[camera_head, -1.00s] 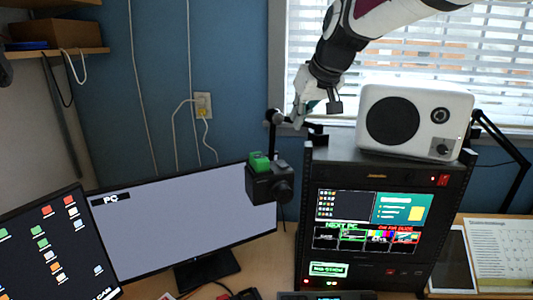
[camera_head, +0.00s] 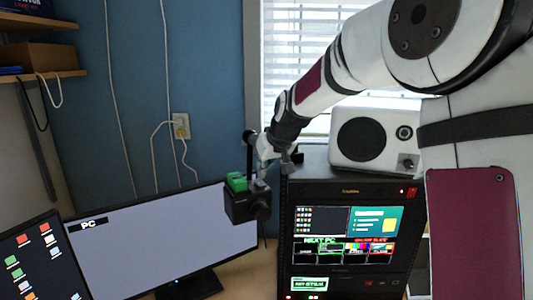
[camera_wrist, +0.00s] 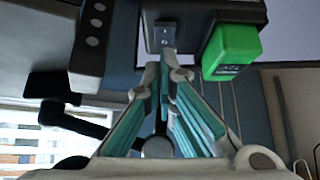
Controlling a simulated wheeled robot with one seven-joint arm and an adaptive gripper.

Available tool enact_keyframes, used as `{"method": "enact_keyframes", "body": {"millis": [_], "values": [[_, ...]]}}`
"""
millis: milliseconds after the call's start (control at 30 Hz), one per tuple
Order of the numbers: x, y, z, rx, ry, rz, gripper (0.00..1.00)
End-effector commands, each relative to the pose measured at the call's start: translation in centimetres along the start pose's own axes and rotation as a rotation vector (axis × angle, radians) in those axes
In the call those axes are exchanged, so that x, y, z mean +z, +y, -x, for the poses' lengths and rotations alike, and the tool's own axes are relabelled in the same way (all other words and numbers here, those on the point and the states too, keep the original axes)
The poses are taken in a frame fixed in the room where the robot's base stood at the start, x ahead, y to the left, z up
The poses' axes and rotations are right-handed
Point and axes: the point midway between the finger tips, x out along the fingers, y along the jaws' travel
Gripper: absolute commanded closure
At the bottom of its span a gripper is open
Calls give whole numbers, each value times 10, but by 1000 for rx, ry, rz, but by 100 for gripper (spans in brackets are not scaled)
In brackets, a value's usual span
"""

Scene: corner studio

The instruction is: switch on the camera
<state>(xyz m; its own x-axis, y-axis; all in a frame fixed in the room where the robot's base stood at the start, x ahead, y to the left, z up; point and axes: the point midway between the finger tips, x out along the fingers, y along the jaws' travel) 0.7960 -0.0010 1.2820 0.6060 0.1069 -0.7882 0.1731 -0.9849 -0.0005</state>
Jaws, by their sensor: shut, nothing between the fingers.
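The camera (camera_head: 248,207) is a small black box with a round lens and a green block (camera_head: 237,181) on top. It hangs on a black arm in front of the grey-screened monitor. My gripper (camera_head: 262,180) is at the camera's top, just right of the green block. In the wrist view my gripper's teal-padded fingers (camera_wrist: 168,66) come together with nothing between them. Their tips are close to the camera's dark body (camera_wrist: 205,12), beside the green block (camera_wrist: 232,48). I cannot tell whether they touch it.
A black rack with lit screens (camera_head: 345,235) stands right of the camera, with a white speaker (camera_head: 375,138) on top. A wide monitor (camera_head: 150,250) is behind and left. The black mounting arm (camera_head: 249,150) rises close beside my gripper.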

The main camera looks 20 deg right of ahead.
Motion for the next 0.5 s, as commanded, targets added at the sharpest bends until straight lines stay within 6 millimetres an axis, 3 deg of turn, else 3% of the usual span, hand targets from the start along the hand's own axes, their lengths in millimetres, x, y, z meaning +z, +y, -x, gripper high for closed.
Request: {"method": "enact_keyframes", "body": {"millis": [167,500], "values": [[11,0,-9,0,-1,0,100],[13,0,-12,0,1,0,100]]}}
